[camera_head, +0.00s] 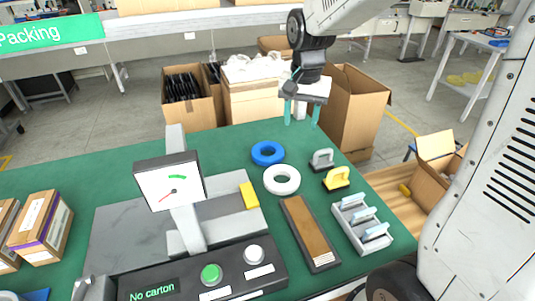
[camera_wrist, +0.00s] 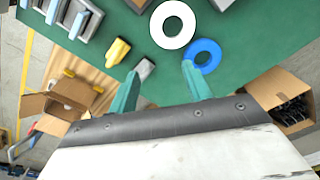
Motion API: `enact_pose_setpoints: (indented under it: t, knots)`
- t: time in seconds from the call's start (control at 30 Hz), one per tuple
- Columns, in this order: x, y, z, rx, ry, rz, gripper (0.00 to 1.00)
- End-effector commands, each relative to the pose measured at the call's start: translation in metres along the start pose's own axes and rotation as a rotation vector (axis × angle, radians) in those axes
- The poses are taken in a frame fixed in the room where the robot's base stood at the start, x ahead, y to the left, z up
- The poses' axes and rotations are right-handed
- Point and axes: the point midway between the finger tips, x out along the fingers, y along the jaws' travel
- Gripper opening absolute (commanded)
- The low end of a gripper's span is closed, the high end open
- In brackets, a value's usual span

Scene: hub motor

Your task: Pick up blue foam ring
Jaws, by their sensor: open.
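The blue foam ring (camera_head: 267,153) lies flat on the green table, just behind a white ring (camera_head: 282,180). In the wrist view the blue ring (camera_wrist: 203,56) lies beside the white ring (camera_wrist: 173,25), ahead of the right-hand fingertip. My gripper (camera_head: 302,118) hangs above the far edge of the table, behind and to the right of the blue ring in the head view. Its teal fingers are apart with nothing between them; they also show in the wrist view (camera_wrist: 160,70).
Grey (camera_head: 322,159) and yellow (camera_head: 337,178) handled blocks stand right of the rings. A brown-topped strip (camera_head: 310,232) and a grey rack (camera_head: 360,222) lie nearer. Open cartons (camera_head: 355,112) stand beyond the table's far edge.

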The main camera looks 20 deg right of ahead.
Motion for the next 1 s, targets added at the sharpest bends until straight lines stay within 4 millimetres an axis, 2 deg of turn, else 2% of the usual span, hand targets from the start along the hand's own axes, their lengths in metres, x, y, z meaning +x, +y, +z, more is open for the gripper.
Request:
enact_pose_setpoints:
  t: [0.03, 0.2, 0.4, 0.6, 1.0]
  knots:
    - [0.017, -0.009, -0.015, 0.038, -0.01, 0.007, 0.49]
    - [0.067, -0.036, -0.056, 0.175, -0.023, 0.017, 0.49]
    - [0.115, -0.055, -0.086, 0.29, -0.029, 0.025, 0.49]
    - [0.138, -0.062, -0.096, 0.337, -0.032, 0.029, 0.49]
    - [0.177, -0.067, -0.091, 0.338, -0.033, 0.03, 0.49]
